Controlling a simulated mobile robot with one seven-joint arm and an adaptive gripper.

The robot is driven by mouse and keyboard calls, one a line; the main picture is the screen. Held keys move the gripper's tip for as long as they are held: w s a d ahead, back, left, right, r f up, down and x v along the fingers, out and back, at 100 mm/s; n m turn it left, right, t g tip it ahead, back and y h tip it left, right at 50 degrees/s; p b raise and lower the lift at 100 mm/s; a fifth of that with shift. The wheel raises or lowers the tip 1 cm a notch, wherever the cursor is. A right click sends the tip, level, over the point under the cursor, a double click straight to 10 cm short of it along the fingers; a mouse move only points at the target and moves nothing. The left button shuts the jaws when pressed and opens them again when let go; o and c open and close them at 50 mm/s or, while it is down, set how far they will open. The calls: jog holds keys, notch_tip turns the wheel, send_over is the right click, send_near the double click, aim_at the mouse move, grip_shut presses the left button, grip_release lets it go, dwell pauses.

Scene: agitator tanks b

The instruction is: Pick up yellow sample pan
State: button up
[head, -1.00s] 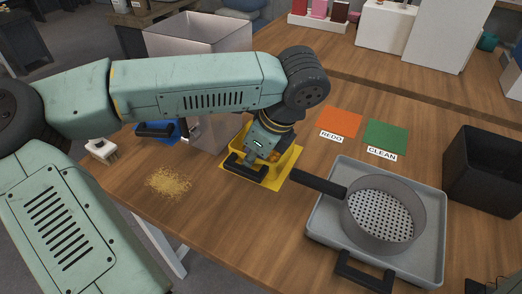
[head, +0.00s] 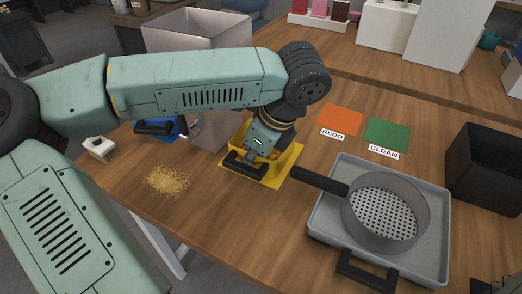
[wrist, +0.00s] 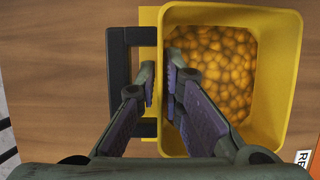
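The yellow sample pan (wrist: 289,90) fills the right of the wrist view and holds many orange-brown lumps. Its black handle (wrist: 120,85) is on its left side there. My gripper (wrist: 160,80) straddles the pan's left wall, one finger inside the pan and the other between the wall and the handle. The fingers are close together with the wall between them. In the head view the pan (head: 292,155) sits on a yellow square on the table, partly hidden behind my gripper (head: 259,150), with its handle (head: 244,166) toward the front.
A grey tray (head: 318,220) with a black-handled sieve (head: 385,212) lies to the right. Orange REDO (head: 340,119) and green CLEAN (head: 387,133) squares lie behind it. A metal bin (head: 215,45), a blue pan (head: 168,130), spilled grains (head: 168,180) and a black bin (head: 485,170) are around.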

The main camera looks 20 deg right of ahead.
grip_shut()
dwell(0.8)
jog(key=shift+r+p, duration=0.25)
jog(key=shift+p, duration=0.25)
jog(key=shift+r+p, duration=0.15)
jog(key=shift+p, duration=0.2)
jog(key=shift+w+b, duration=0.1)
jog(key=shift+b, duration=0.25)
jog(key=shift+r+b, duration=0.65)
jog(key=shift+r, duration=0.9)
jog(key=s+a+b, duration=0.1)
jog(key=s+a, duration=0.2)
jog(key=a, duration=0.1)
jog(key=s+a+b, duration=0.2)
jog(key=s+a, duration=0.2)
jog(key=a, duration=0.1)
jog(key=s+a+b, duration=0.2)
jog(key=s+a, duration=0.2)
jog(key=a, duration=0.1)
jog(key=shift+a, duration=0.1)
jog(key=shift+c, duration=0.9)
grip_release()
jog(key=shift+s, duration=0.1)
jog(key=shift+a, duration=0.1)
grip_shut()
